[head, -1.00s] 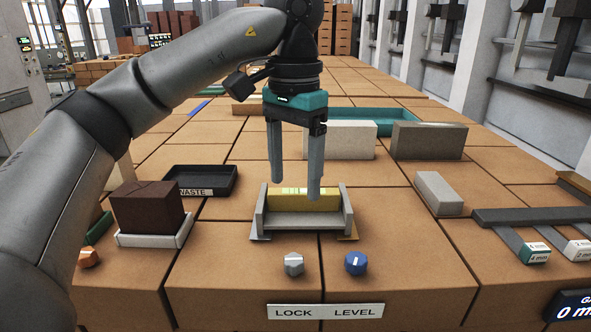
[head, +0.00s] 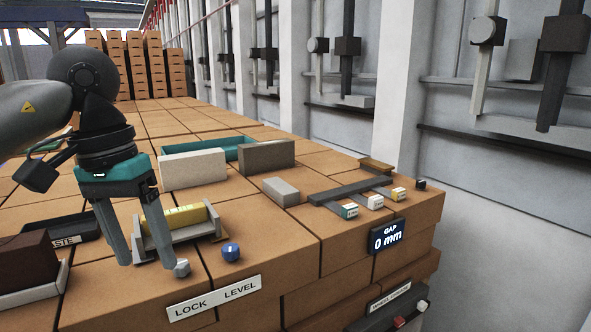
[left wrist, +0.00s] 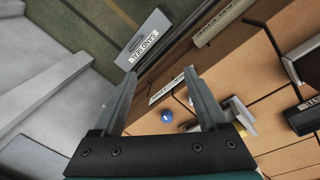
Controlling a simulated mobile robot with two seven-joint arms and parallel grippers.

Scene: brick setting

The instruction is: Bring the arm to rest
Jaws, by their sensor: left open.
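My left arm comes in from the left in the head view. Its gripper (head: 148,262) is open, fingers pointing down, with nothing between them. The fingers overlap the left part of a grey holder (head: 188,234) with a yellow block (head: 176,218) in it; I cannot tell the exact gap to it. In the left wrist view the open fingers (left wrist: 160,74) are spread and empty, and the holder (left wrist: 238,118) lies beyond the right finger. A blue knob (head: 231,252) and a grey knob (head: 182,268) sit near the LOCK LEVEL plate (head: 214,298). My right gripper is not in view.
Left are a black tray (head: 78,228) and a dark brick (head: 24,262). Behind are a pale block (head: 192,168), a grey-brown block (head: 266,156) and a teal tray (head: 232,145). A gap display (head: 386,237) reads 0 mm at the right edge. Wall fixtures stand right.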

